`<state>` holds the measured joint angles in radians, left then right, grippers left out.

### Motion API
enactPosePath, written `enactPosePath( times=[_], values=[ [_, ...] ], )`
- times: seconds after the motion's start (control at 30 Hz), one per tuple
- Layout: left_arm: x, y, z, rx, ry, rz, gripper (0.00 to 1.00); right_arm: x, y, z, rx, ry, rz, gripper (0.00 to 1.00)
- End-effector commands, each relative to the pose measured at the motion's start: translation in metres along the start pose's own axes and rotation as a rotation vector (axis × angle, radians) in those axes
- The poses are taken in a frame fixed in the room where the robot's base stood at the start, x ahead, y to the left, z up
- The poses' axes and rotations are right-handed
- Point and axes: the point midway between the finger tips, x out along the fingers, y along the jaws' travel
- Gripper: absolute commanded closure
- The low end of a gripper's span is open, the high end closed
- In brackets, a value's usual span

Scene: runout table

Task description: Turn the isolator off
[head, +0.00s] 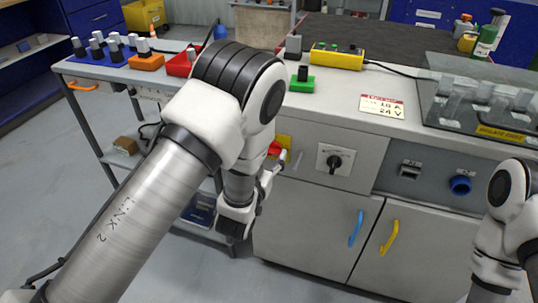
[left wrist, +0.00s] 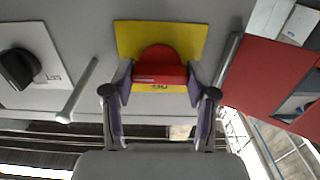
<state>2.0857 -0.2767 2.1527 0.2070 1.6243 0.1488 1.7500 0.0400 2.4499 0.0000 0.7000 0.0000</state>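The isolator is a red knob (left wrist: 160,66) on a yellow plate (left wrist: 128,40), on the front panel of the runout table. In the head view the red knob (head: 274,149) and yellow plate (head: 286,141) are partly hidden by my left arm. My left gripper (left wrist: 160,90) is open, with one finger on each side of the red knob. A small gap seems to show between each finger and the knob. In the head view the left gripper (head: 268,178) is up close to the panel. My right arm shows at the right edge, but its gripper is out of view.
Metal bars (left wrist: 82,90) stand on both sides of the yellow plate, close to the fingers. A black rotary switch (head: 335,160) on a white plate sits to the right in the head view. Below are cabinet doors with blue (head: 356,228) and yellow (head: 390,237) handles.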

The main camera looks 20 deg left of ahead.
Motion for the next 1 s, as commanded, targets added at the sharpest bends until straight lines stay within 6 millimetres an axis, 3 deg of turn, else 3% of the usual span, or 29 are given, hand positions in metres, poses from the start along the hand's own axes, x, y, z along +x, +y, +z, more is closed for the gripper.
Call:
enactPosePath(
  times=[0.53,1.0],
  values=[
    [0.000,0.000,-0.001,-0.069,0.000,0.001,0.77,-0.005,0.000,0.000,0.000,0.000,0.000,0.06],
    [0.000,0.000,-0.003,-0.433,0.000,0.001,0.77,-0.026,0.000,0.000,0.000,0.000,0.000,0.06]
  ],
)
